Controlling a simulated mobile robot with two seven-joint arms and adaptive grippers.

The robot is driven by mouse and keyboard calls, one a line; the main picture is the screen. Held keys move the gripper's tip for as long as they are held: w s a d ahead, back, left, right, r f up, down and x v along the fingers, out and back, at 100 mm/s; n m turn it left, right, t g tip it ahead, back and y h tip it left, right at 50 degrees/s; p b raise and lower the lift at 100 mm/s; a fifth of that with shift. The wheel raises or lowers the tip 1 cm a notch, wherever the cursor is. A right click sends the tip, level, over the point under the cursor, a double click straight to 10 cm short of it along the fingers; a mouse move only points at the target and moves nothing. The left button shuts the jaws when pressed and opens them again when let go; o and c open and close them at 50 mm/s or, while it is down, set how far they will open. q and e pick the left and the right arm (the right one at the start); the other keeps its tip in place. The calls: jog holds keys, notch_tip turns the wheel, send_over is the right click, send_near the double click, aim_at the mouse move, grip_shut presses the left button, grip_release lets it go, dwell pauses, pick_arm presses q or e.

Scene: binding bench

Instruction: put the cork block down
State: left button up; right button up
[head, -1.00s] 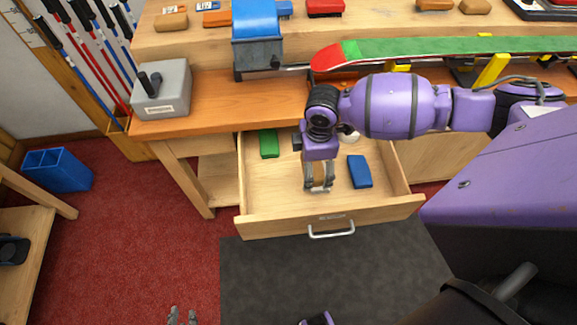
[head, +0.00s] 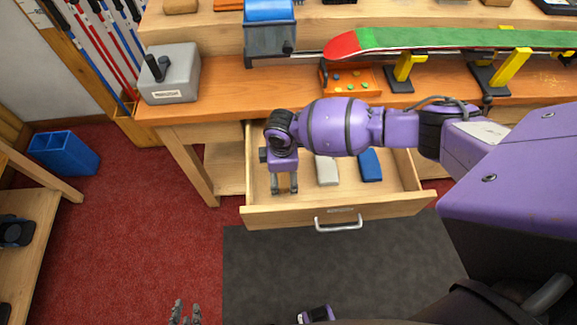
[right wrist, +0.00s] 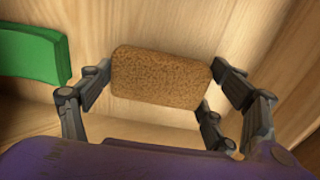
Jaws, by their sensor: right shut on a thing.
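The cork block (right wrist: 160,78) is a brown speckled block between the fingers of my right gripper (right wrist: 158,92) in the right wrist view. That gripper is shut on it. In the head view my right gripper (head: 284,188) is low inside the open drawer (head: 345,213), at its left side near the front. The block is hard to make out there, and I cannot tell whether it touches the drawer floor. My left gripper (head: 185,313) shows at the bottom edge of the head view, fingers apart and empty, away from the drawer.
A pale grey block (head: 327,170) and a blue block (head: 370,165) lie in the drawer right of my right gripper. A green block (right wrist: 34,55) is close by on the left in the wrist view. The drawer's front right is clear.

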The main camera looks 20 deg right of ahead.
jog(key=shift+w, duration=0.1)
jog(key=shift+f, duration=0.1)
jog(key=o, duration=1.1)
notch_tip(320, 180, up, 12)
jog(key=p, duration=0.1)
jog(key=shift+r+p, duration=0.2)
jog(key=shift+p, duration=0.1)
